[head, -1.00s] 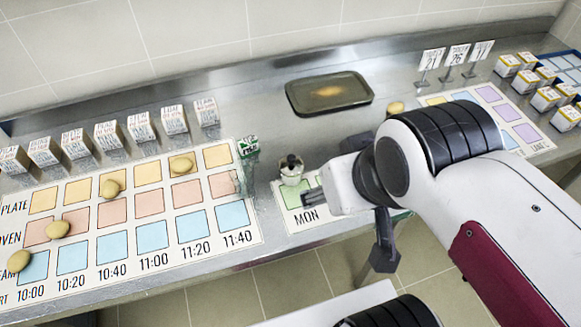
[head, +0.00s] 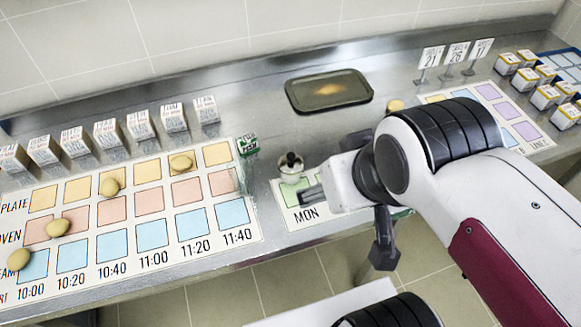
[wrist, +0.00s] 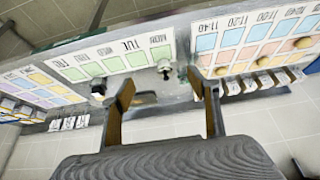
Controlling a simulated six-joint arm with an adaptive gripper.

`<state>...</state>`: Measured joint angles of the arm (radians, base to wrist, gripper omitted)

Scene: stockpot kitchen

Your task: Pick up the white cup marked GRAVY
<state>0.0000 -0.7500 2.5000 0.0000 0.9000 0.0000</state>
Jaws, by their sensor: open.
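A small pale cup (head: 291,172) with a dark thing in its top stands at the Monday end of the green-square strip. It also shows in the wrist view (wrist: 165,72). No GRAVY marking is readable on it. My gripper (head: 312,192) is close beside the cup, to its lower right in the head view. In the wrist view my gripper (wrist: 166,92) is open, with its fingers apart and the cup seen between and beyond them. Nothing is held. My arm hides most of the green strip in the head view.
A dark tray (head: 300,98) lies behind the cup. A green-and-white box (head: 247,144) stands to the cup's left. The timed chart (head: 145,262) holds several tan lumps, with white boxes behind it. A dark object (wrist: 98,88) is near the left finger in the wrist view.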

